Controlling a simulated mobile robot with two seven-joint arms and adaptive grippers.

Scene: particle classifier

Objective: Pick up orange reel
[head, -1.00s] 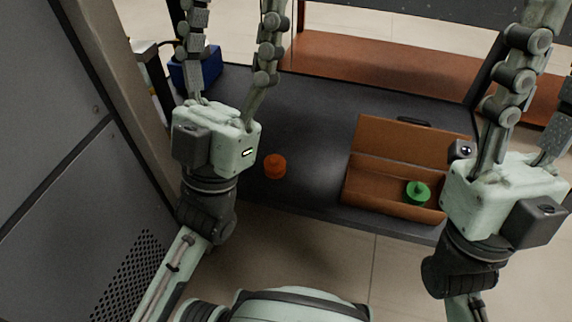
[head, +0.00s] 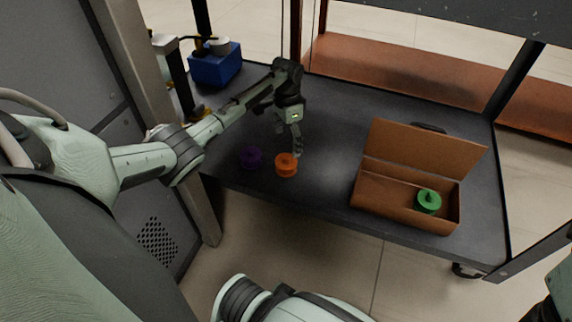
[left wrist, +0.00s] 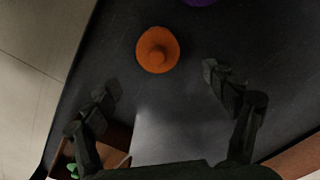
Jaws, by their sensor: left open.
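The orange reel (head: 286,165) stands on the dark table near its front edge. My left gripper (head: 291,143) points down just behind and above it. In the left wrist view the orange reel (left wrist: 158,50) lies a little beyond the open fingertips of my left gripper (left wrist: 160,84). The space between the fingers is empty. My right gripper is out of view; only part of my right arm shows at the bottom right of the head view.
A purple reel (head: 251,158) stands just left of the orange one; its edge shows in the left wrist view (left wrist: 200,2). An open brown box (head: 380,192) with a green reel (head: 428,201) stands to the right. A blue box (head: 215,68) is at the back left.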

